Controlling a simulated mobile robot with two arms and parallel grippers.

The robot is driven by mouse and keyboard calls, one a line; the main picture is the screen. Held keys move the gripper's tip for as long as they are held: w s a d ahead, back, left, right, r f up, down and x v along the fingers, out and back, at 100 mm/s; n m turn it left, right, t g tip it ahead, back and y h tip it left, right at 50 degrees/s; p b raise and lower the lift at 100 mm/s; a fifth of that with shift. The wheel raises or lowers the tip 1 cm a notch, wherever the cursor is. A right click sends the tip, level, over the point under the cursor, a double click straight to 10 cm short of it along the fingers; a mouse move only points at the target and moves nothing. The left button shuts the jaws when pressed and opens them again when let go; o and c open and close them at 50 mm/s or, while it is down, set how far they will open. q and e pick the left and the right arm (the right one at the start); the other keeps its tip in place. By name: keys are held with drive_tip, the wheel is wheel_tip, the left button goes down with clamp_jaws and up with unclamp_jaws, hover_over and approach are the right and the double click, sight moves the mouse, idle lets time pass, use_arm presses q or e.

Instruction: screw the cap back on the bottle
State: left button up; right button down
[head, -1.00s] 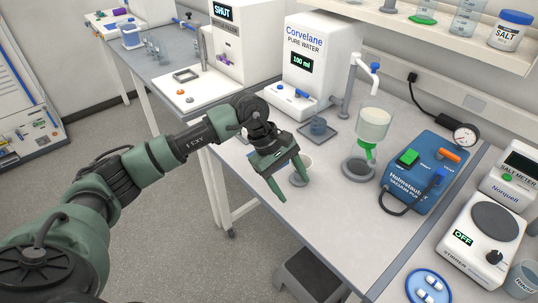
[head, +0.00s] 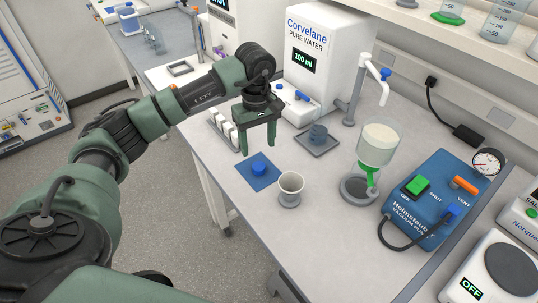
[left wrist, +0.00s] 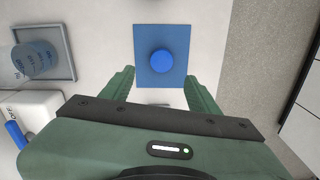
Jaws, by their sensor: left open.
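A round blue cap (head: 259,169) lies on a square blue mat (head: 247,181) on the white bench. The cap (left wrist: 162,63) and mat (left wrist: 145,40) also show in the left wrist view, between and beyond my fingertips. My left gripper (head: 257,147) is open and empty, fingers pointing down, above the bench on the far side of the cap. It touches neither cap nor mat. An open pale cup-like vessel (head: 291,186) stands right of the mat. I cannot tell whether it is the task's bottle. My right gripper is not in view.
A water dispenser (head: 318,55) and a small grey tray (head: 316,145) stand behind. A funnel vessel (head: 380,142) and blue vacuum pump (head: 430,195) stand to the right. A white rack (head: 222,128) is close left of my gripper. The front bench is clear.

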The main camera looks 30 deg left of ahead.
sight(258, 165)
use_arm(q)
drive_tip(key=shift+w+f, duration=0.1)
drive_tip(key=shift+w, duration=0.35)
drive_tip(key=shift+s, duration=0.25)
drive_tip(key=shift+s+r, duration=0.25)
drive_tip(key=shift+s, duration=0.2)
drive_tip(key=shift+f, duration=0.35)
drive_tip(key=shift+w+f+p, duration=0.15)
drive_tip(key=shift+f+p, duration=0.1)
drive_tip(key=shift+f, duration=0.3)
drive_tip(key=shift+w+f+p, duration=0.15)
drive_tip(key=shift+f+p, duration=0.05)
drive_tip(key=shift+f, duration=0.35)
drive_tip(key=shift+s+r, duration=0.1)
wheel_tip(258, 165, down, 5)
drive_tip(key=p, duration=0.3)
drive_tip(key=shift+s+r, duration=0.15)
drive_tip(key=shift+f, duration=0.3)
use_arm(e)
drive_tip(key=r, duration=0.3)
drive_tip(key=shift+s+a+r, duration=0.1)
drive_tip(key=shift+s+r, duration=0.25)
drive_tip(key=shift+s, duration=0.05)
use_arm(q)
drive_tip(key=shift+c, duration=0.3)
